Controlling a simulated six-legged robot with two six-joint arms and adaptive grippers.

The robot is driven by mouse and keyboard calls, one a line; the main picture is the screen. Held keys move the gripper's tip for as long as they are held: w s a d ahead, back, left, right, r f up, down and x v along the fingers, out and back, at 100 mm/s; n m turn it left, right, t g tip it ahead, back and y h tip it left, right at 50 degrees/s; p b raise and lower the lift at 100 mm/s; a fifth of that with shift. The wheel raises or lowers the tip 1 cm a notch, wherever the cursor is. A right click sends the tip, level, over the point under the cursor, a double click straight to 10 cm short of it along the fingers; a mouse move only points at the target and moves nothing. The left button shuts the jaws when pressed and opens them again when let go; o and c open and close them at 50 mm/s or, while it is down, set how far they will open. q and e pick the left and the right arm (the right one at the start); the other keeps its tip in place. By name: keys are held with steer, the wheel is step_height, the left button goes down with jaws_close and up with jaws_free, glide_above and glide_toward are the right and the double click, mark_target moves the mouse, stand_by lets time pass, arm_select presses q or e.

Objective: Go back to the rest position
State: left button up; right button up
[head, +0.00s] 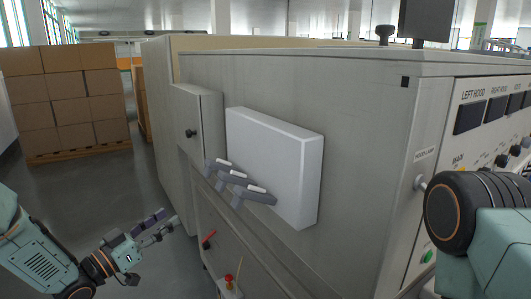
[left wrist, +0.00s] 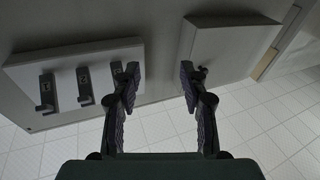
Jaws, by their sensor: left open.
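My left gripper (head: 166,222) is at the lower left in the head view, out over the grey floor and apart from the machine. In the left wrist view my left gripper (left wrist: 159,78) has its two dark fingers spread wide, with nothing between them. It faces the machine's side, between a white box with hooks (left wrist: 70,66) and a grey cabinet with a black knob (left wrist: 225,50). My right arm shows only in part at the right edge of the head view. The right gripper is not in view.
The white box (head: 265,150) juts from the large grey machine (head: 360,110), with several grey hooks (head: 240,183) in front. The knobbed cabinet (head: 205,118) stands left of it. A red-topped part (head: 229,280) sits low. Stacked cartons (head: 65,95) stand far left; floor (head: 110,190) between is clear.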

arm_select(q)
steer(key=s+d+f+n+g+y+p, duration=0.3)
steer(key=s+f+n+g+y, duration=0.45)
steer(key=s+f, duration=1.15)
steer(key=s+g+y+p, duration=0.1)
steer(key=s+g, duration=0.3)
steer(key=s, duration=0.8)
steer(key=s+f+m+g+y+p, duration=0.1)
steer(key=s+g+y+p, duration=0.1)
steer(key=s, duration=1.1)
steer(key=g+y, duration=0.1)
steer(key=g, duration=0.1)
steer(key=shift+d+f+g, duration=0.25)
steer(key=shift+d+g, duration=0.05)
steer(key=shift+g, duration=0.05)
steer(key=shift+o, duration=0.4)
steer(key=shift+w, duration=0.1)
